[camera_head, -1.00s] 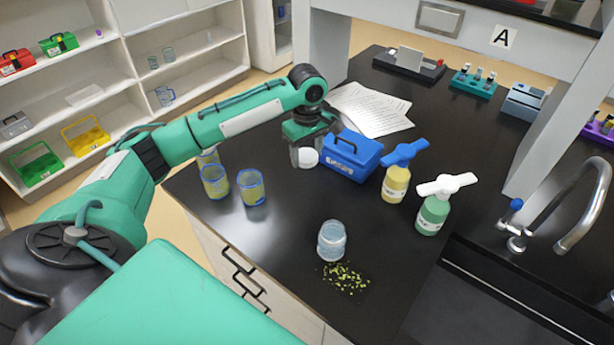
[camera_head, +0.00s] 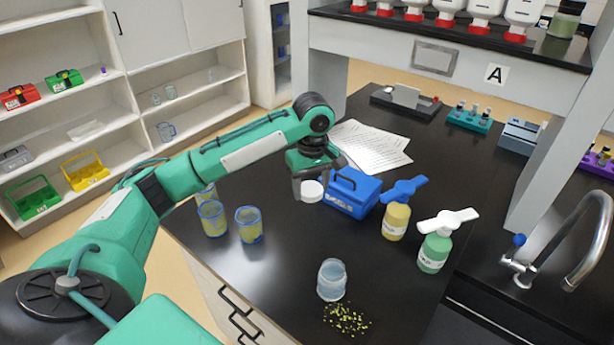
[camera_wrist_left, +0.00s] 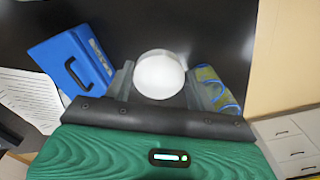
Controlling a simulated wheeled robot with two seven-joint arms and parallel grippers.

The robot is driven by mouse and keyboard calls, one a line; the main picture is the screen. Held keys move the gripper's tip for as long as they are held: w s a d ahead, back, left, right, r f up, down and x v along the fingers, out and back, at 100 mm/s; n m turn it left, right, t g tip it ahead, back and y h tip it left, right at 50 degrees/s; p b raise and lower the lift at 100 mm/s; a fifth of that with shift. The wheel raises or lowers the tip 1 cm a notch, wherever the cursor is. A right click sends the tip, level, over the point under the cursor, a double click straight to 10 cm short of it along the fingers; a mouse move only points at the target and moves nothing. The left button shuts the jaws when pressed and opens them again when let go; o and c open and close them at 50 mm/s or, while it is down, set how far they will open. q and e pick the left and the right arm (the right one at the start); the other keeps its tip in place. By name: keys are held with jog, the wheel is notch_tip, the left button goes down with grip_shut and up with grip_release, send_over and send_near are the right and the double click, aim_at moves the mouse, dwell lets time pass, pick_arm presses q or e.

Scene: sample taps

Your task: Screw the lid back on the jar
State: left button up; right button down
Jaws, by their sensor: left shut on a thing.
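The jar (camera_head: 331,280) is clear with a pale blue tint and stands upright and open near the front of the black table. The white lid (camera_head: 311,191) is held by my left gripper (camera_head: 311,188), beside the blue box. In the left wrist view the round lid (camera_wrist_left: 160,74) sits between the two fingers of the left gripper (camera_wrist_left: 160,85), which is shut on it. The lid is apart from the jar, farther back and slightly left of it. My right gripper is not in view.
A blue box (camera_head: 352,194) stands just right of the left gripper. Beakers with blue rims (camera_head: 249,225) stand to the left. Yellow (camera_head: 397,220) and green (camera_head: 435,252) bottles stand right. Yellow-green bits (camera_head: 346,319) lie in front of the jar.

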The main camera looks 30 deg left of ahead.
aim_at(329, 277)
pick_arm(q)
jog(key=s+d+f+m, duration=0.2)
jog(key=s+d+m, duration=0.2)
jog(key=s+d+f+m, duration=0.2)
jog(key=s+d+m, duration=0.2)
jog(key=s+d+f+m, duration=0.2)
jog(key=s+d+m, duration=0.1)
jog(key=s+d, duration=0.1)
jog(key=shift+d+f+m, duration=0.25)
jog(key=shift+f+m, duration=0.05)
jog(key=shift+m, duration=0.1)
